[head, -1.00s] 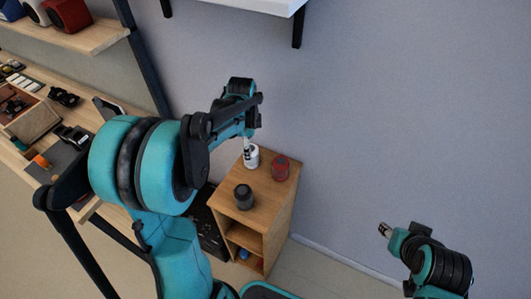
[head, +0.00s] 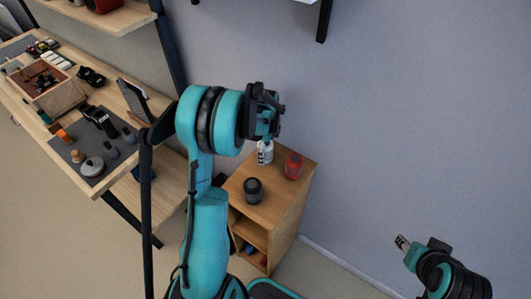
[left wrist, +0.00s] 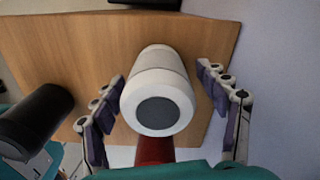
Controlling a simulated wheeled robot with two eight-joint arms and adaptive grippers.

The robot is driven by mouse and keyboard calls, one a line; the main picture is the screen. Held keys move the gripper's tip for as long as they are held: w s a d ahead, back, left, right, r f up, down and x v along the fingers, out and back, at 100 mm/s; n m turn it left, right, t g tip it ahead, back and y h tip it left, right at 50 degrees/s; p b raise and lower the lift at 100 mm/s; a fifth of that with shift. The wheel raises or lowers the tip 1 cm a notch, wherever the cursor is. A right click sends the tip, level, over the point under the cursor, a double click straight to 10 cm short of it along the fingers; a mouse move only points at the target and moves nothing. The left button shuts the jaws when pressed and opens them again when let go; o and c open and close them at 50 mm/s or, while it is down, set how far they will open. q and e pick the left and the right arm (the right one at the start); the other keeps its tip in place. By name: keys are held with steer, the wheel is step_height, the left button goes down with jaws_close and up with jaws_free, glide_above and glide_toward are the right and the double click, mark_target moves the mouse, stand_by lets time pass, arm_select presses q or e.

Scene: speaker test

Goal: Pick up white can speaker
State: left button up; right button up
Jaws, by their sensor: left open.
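The white can speaker (head: 265,153) stands at the back edge of the small wooden cabinet top, partly hidden by my left gripper (head: 266,138) above it. In the left wrist view the white can speaker (left wrist: 158,92) shows its round grey end toward the camera. My left gripper (left wrist: 160,80) is open, with one finger on each side of the speaker and a gap on both sides. My right gripper (head: 402,243) is at the lower right, far from the cabinet; its jaw state is unclear.
A red can speaker (head: 293,166) stands right of the white one, and a black one (head: 253,190) stands in front. The wooden cabinet (head: 285,215) is near the wall. A long workbench (head: 60,110) with several items is at the left.

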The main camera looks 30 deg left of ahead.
arm_select(q)
steer(key=c, duration=1.5)
steer(key=shift+r, duration=0.1)
